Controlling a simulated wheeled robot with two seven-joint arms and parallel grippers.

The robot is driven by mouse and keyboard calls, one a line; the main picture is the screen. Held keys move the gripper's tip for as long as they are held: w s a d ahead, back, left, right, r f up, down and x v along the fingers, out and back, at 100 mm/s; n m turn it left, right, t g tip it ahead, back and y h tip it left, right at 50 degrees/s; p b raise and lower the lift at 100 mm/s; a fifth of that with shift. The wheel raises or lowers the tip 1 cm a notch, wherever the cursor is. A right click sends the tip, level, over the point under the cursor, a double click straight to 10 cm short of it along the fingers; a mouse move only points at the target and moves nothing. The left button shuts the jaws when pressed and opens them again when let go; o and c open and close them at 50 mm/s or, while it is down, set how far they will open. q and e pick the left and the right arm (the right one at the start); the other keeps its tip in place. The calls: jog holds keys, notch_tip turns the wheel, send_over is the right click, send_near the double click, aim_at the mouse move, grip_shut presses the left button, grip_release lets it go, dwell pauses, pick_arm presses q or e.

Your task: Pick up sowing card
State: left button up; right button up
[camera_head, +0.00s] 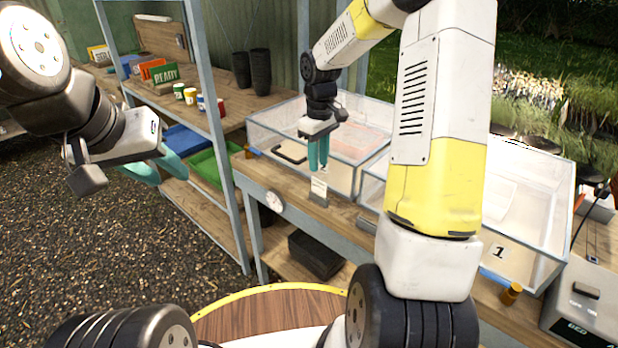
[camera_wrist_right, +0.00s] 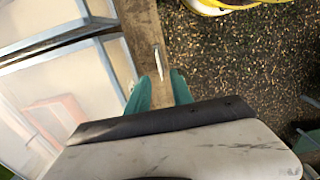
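The sowing card (camera_head: 318,188) looks like a small white upright card with printed lines. It stands on the wooden bench's front edge, before a glass-sided box. My right gripper (camera_head: 318,166) points down just above it, with teal fingers. In the right wrist view the card (camera_wrist_right: 158,61) shows edge-on as a thin white strip, beyond the fingertips and lined up with the gap between them. The right fingers (camera_wrist_right: 158,82) are apart with nothing between them. My left gripper (camera_head: 162,168) hangs at the left, away from the card, its fingers apart and empty.
Glass-sided boxes (camera_head: 262,130) line the bench right behind the card. A shelf (camera_head: 232,122) at the left holds seed packets (camera_head: 166,73), small pots and dark tall pots (camera_head: 260,72). A blue-grey post (camera_head: 212,90) stands between shelf and left arm. A black crate (camera_head: 316,256) sits below.

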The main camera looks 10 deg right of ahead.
aim_at(319, 181)
notch_tip(319, 181, down, 8)
jog(key=shift+d+r, duration=0.15)
jog(key=shift+r, duration=0.05)
grip_shut()
